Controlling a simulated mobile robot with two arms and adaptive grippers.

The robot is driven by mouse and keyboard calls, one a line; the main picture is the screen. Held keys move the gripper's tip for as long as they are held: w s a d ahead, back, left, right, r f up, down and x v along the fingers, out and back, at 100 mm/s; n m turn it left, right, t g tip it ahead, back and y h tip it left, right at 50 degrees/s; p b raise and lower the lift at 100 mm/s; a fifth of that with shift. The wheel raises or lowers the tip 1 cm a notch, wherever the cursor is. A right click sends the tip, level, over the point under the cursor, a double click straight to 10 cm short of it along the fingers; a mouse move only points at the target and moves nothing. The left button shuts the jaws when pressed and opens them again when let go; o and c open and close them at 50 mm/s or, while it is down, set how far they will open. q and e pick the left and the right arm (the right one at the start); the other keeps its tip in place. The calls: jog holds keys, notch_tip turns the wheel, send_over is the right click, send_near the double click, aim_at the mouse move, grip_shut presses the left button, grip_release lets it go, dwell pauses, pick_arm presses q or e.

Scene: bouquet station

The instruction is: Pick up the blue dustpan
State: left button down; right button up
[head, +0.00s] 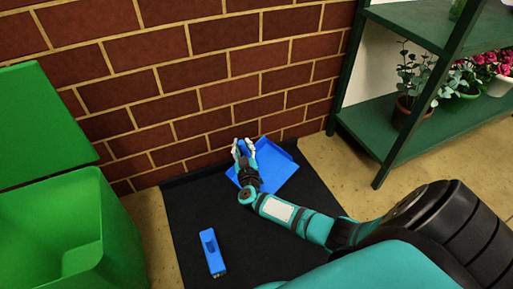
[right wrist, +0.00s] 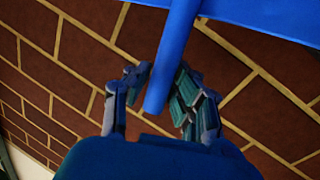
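The blue dustpan (head: 275,168) is by the foot of the brick wall, at the back of a black mat. My right gripper (head: 243,147) is at its handle, to the left of the pan. In the right wrist view, the dustpan handle (right wrist: 175,50) runs down between the two fingers of my right gripper (right wrist: 164,88). The fingers are close on both sides of it; I cannot tell whether they press on it. Part of the blue pan (right wrist: 275,18) shows at the top right there. My left gripper is not in view.
A small blue tool (head: 211,252) lies on the black mat (head: 185,215) at the front left. An open green bin (head: 95,235) stands at the left. A green shelf (head: 375,130) with potted plants stands at the right. The brick wall (head: 170,80) is close behind the dustpan.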

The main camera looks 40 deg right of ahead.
grip_shut()
dwell(0.5)
